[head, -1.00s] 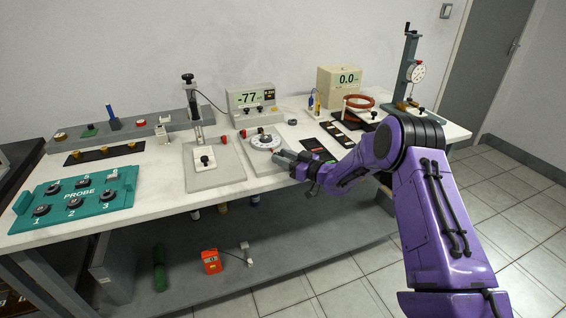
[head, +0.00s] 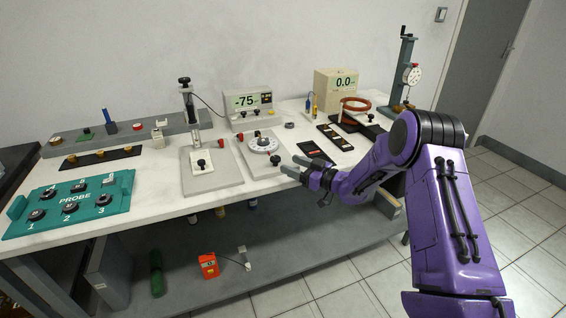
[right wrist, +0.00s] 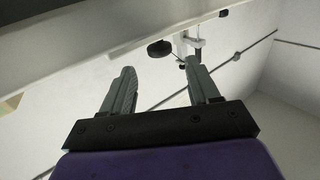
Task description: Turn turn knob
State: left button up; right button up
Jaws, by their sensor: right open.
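A white round dial (head: 263,145) with dark marks sits on a grey plate (head: 254,171) on the table. A small black knob (head: 275,160) is at the dial's lower right edge. My right gripper (head: 291,165) is open and empty, just right of the black knob, its fingertips apart from it. In the right wrist view the two fingers (right wrist: 162,92) are spread, and a dark round knob (right wrist: 160,48) shows beyond them; I cannot tell which one it is. My left gripper is not in view.
A meter (head: 249,105) reading -75 stands behind the dial. A teal PROBE board (head: 92,208) lies at the left. Left of the dial is another grey plate with a post (head: 191,115). A dial-gauge stand (head: 405,70) is at the back right.

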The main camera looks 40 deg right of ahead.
jog(key=v, duration=0.5)
jog(key=shift+s, duration=0.15)
dwell(0.6)
